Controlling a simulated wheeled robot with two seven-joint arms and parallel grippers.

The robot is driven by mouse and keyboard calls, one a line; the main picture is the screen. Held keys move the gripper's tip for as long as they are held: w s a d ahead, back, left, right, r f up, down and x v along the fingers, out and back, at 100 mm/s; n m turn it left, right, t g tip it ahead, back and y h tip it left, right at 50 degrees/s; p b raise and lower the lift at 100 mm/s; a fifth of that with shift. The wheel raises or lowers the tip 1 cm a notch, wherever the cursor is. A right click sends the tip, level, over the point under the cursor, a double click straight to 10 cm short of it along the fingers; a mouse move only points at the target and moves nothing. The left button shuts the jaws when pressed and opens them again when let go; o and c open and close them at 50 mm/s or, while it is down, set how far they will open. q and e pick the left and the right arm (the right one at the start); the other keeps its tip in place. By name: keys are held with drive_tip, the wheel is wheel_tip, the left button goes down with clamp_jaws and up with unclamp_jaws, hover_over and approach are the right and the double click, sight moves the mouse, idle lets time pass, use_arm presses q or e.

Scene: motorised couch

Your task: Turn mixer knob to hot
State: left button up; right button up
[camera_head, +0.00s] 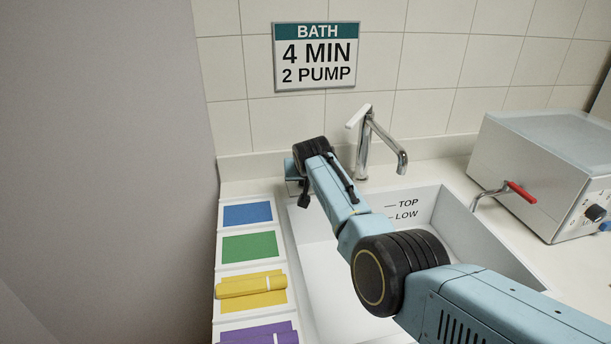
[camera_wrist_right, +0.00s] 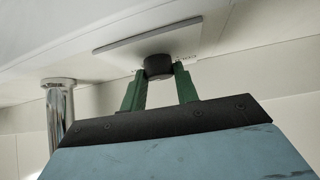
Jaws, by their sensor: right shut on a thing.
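The mixer knob (camera_wrist_right: 158,66) is a short black cylinder on a pale square plate (camera_wrist_right: 125,48) in the right wrist view. My right gripper (camera_wrist_right: 161,76) has its two green fingers on either side of the knob, shut on it. In the head view my right arm reaches across the sink to the left of the tap; it hides the knob, and my fingers cannot be made out there. The chrome tap (camera_head: 363,145) stands behind the sink, and its post (camera_wrist_right: 60,115) shows at left in the wrist view. My left gripper is not in view.
The sink (camera_head: 335,285) has TOP and LOW level marks. Blue, green, yellow and purple mats (camera_head: 247,214) line its left, with rolled yellow and purple cloths. A metal box (camera_head: 540,175) with a red-handled spout stands right. A BATH sign (camera_head: 316,57) hangs above.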

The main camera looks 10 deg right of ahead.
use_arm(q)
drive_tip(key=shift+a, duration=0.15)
use_arm(e)
drive_tip(key=o, duration=1)
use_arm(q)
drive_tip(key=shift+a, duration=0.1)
use_arm(e)
drive_tip(key=shift+p+v, duration=0.65)
drive_tip(key=shift+v, duration=0.15)
drive_tip(key=p+v, duration=0.2)
drive_tip(key=v, duration=0.3)
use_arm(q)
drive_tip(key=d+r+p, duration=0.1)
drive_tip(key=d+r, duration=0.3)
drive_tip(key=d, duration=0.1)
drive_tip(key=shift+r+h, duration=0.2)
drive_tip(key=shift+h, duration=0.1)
use_arm(e)
drive_tip(key=shift+v, duration=3.4)
